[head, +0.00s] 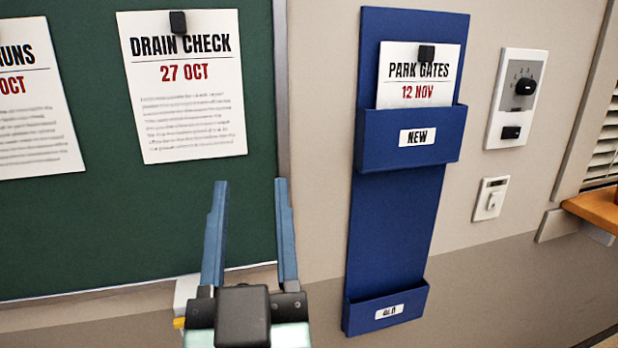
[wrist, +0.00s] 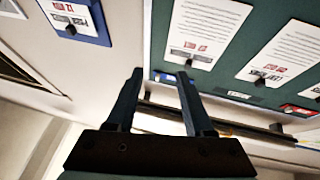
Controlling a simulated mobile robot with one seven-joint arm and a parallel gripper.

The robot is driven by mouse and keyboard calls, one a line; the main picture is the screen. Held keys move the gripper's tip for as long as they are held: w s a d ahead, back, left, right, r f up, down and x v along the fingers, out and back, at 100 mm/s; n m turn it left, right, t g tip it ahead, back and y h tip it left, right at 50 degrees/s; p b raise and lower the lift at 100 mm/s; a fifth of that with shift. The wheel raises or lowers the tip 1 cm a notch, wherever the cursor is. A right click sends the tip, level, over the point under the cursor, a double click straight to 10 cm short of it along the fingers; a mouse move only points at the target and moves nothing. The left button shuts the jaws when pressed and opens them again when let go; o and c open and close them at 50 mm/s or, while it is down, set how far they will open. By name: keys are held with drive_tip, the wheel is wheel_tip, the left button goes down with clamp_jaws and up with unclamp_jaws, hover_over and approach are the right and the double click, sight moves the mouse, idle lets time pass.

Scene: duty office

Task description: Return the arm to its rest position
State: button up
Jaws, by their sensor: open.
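My gripper (head: 249,184) is at the bottom middle of the head view, in front of the lower right part of the green board. Its two blue fingers point up and stand apart, with nothing between them. The wrist view, which shows the wall upside down, also shows the gripper (wrist: 159,72) open and empty. The rest of my arm is mostly out of view below.
The green board (head: 180,210) carries a DRAIN CHECK sheet (head: 190,120) and another sheet (head: 30,125). Right of it hangs a blue holder (head: 395,225) with a PARK GATES sheet (head: 415,72). A dial panel (head: 500,115), switch (head: 490,198) and wooden ledge (head: 598,208) are farther right.

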drive_tip(key=s+d+r+t+h+p, duration=0.1)
drive_tip(key=r+p, duration=0.5)
drive_tip(key=r, duration=0.9)
drive_tip(key=s+d+r+m+t+h+p, duration=0.1)
drive_tip(key=s+d+r+t+p, duration=0.2)
drive_tip(key=r+p, duration=0.4)
wheel_tip(320, 180, up, 8)
drive_tip(key=shift+s+d+f+m+h, duration=0.1)
drive_tip(key=shift+s+d+m+h, duration=0.25)
drive_tip(key=shift+s+d, duration=0.2)
